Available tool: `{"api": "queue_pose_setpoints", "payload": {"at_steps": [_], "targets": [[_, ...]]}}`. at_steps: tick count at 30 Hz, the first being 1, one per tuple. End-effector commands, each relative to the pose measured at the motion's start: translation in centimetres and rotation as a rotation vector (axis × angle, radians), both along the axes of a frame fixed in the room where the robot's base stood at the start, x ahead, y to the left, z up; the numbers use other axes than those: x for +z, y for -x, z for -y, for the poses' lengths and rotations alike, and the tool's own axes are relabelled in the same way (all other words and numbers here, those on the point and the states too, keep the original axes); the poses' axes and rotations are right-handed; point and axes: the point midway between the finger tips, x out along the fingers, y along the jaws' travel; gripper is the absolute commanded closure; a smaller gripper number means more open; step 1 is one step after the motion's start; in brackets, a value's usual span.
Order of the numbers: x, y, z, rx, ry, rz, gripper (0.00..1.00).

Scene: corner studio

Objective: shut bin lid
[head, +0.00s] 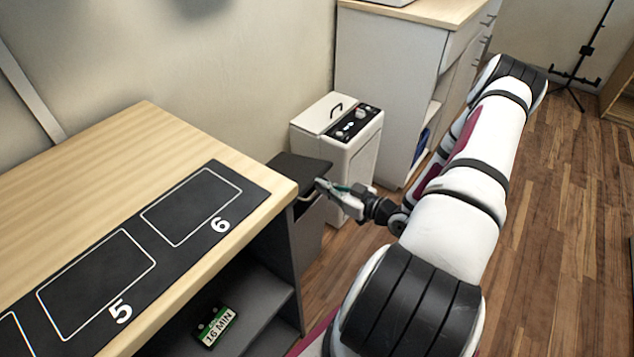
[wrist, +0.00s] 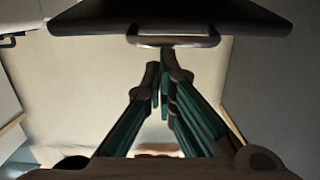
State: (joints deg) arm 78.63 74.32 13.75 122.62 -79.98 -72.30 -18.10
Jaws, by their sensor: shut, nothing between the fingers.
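The bin is a dark grey box (head: 308,235) on the floor between the wooden-topped counter and a white cabinet. Its black lid (head: 298,167) looks nearly level from the head; I cannot tell whether it is fully down. In the wrist view the lid (wrist: 100,20) is a dark slab across the top, with a rounded handle (wrist: 175,41) on its near edge. My gripper (head: 321,186) is at the lid's right front edge, and its fingers are shut and empty. In the wrist view the fingertips (wrist: 160,72) are close to the handle; contact is unclear.
A wooden counter (head: 95,165) with numbered mats stands at left, with a green timer (head: 215,327) on its shelf. A white cabinet (head: 338,160) stands right behind the bin, and a taller white unit (head: 390,85) beyond. Wooden floor (head: 545,220) is clear at right.

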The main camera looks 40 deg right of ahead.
Motion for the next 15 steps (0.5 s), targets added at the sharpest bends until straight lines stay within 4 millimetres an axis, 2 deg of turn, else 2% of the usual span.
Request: {"api": "queue_pose_setpoints", "payload": {"at_steps": [1,15], "targets": [[-1.2,0.3,0.1,-0.002,-0.001,-0.003,1.0],[-7.7,2.0,0.4,0.0,-0.001,-0.005,1.0]]}}
